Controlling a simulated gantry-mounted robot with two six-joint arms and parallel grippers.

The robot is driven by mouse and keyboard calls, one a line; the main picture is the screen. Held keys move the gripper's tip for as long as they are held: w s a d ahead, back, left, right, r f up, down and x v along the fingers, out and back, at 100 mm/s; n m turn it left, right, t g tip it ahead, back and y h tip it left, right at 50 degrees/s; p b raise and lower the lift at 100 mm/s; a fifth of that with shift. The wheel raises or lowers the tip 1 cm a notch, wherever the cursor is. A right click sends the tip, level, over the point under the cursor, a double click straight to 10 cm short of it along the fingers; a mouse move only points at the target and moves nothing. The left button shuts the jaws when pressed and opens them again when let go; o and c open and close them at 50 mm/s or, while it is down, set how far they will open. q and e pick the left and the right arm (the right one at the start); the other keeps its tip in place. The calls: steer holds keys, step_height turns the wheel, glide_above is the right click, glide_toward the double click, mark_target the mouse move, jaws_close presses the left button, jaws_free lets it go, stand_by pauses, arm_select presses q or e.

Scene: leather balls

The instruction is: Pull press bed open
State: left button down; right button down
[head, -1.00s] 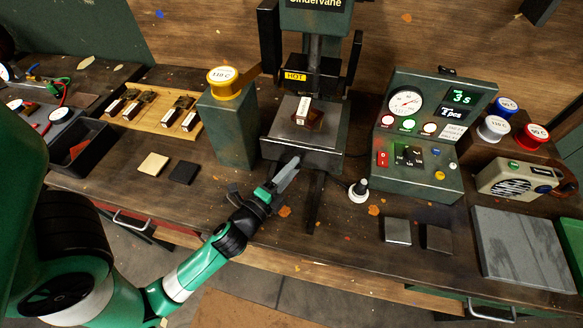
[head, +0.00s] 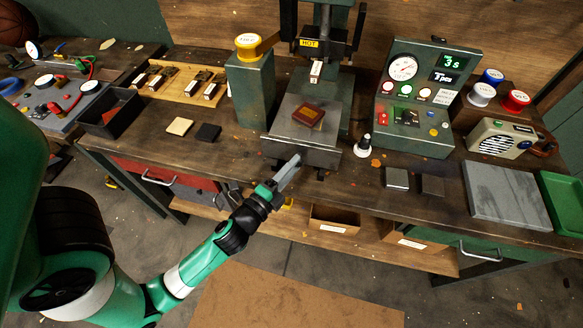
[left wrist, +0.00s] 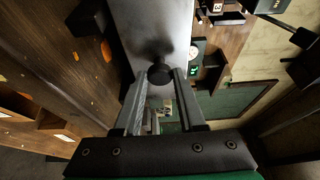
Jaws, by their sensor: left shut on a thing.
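The press bed (head: 292,128) is a grey metal slab that juts forward from under the green press, over the table's front part. A red-brown leather piece (head: 308,116) lies on it, clear of the press head above. My left gripper (head: 288,174) is at the bed's front edge. In the left wrist view my left gripper (left wrist: 160,85) is closed around a dark round knob (left wrist: 160,73) on the front of the bed (left wrist: 150,35). In the head view the knob is hidden by the fingers. My right gripper is not in view.
A press head with a yellow HOT label (head: 310,43) stands behind the bed. A green control box (head: 415,125) and a small black-and-white knobbed tool (head: 363,145) are to the right. A green post (head: 251,90) is to the left. Free room lies in front of the table.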

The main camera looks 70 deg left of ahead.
arm_select(q)
steer(key=shift+w+a, duration=0.1)
steer(key=c, duration=0.5)
jaws_free()
steer(key=shift+s+d+f, duration=0.15)
steer(key=shift+s+d, duration=0.15)
steer(key=b+v, duration=0.5)
steer(key=v, duration=0.6)
steer(key=shift+a+r, duration=0.1)
steer(key=shift+r, duration=0.15)
